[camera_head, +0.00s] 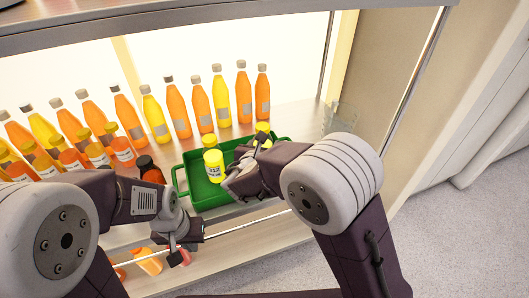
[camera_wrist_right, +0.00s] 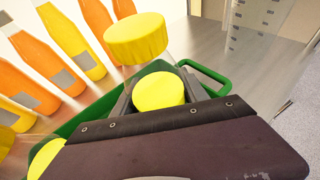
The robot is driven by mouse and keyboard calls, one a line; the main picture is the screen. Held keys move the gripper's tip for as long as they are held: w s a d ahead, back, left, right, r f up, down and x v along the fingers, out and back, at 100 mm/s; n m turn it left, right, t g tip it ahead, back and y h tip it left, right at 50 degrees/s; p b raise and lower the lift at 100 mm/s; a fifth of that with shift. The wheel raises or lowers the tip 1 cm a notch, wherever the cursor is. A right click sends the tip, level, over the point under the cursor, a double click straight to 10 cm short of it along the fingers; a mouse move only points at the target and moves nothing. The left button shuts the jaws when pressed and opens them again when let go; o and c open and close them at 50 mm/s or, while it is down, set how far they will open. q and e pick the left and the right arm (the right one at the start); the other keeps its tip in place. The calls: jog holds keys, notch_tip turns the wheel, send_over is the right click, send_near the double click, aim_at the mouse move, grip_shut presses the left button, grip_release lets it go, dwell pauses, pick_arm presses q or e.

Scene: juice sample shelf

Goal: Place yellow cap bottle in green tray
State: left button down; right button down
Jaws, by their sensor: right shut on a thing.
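The green tray (camera_head: 188,196) lies on the shelf at the middle of the head view. A bottle with a yellow cap and white label (camera_head: 214,168) stands in its left part. My right gripper (camera_head: 258,143) is over the tray's right part. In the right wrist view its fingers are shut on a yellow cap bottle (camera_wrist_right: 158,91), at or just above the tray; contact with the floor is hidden.
A row of tall orange and yellow bottles (camera_head: 203,105) stands behind the tray. Several short bottles (camera_head: 122,150) crowd the left of the shelf. A clear glass container (camera_head: 341,118) is at the right. Bottles also show on a lower shelf (camera_head: 148,262). Bare shelf lies right of the tray.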

notch_tip(320, 180, down, 2)
jog(key=shift+f+b, duration=0.15)
jog(key=shift+b, duration=0.15)
pick_arm(q)
jog(key=shift+f, duration=0.55)
pick_arm(e)
jog(key=c, duration=1)
grip_release()
jog(key=o, duration=0.4)
pick_arm(q)
jog(key=shift+f, duration=0.1)
